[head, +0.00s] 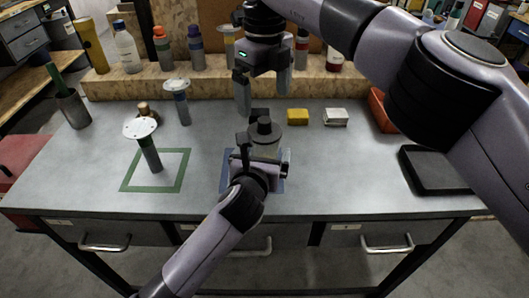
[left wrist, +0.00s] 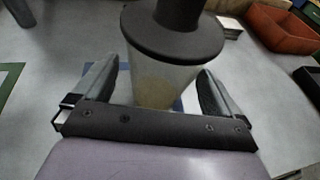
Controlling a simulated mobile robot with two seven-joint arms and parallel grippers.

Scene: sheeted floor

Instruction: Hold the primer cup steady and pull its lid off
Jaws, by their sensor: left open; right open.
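The primer cup (head: 267,150) is a translucent tapered cup standing upright over a blue-marked square (head: 225,180). Its dark lid (head: 265,128) with a thick knob is on top. In the left wrist view the cup (left wrist: 160,82) stands between my left fingers, with the lid (left wrist: 172,42) above. My left gripper (head: 262,165) is open, one finger on each side of the cup, with gaps visible in the left wrist view (left wrist: 155,88). My right gripper (head: 263,98) is open and empty, pointing down above the lid. The cup's lower part is hidden by my left gripper in the head view.
A yellow block (head: 297,116), a white block (head: 335,117), a red bin (head: 382,112) and a black tray (head: 435,170) lie to the right. Bottles line the back shelf.

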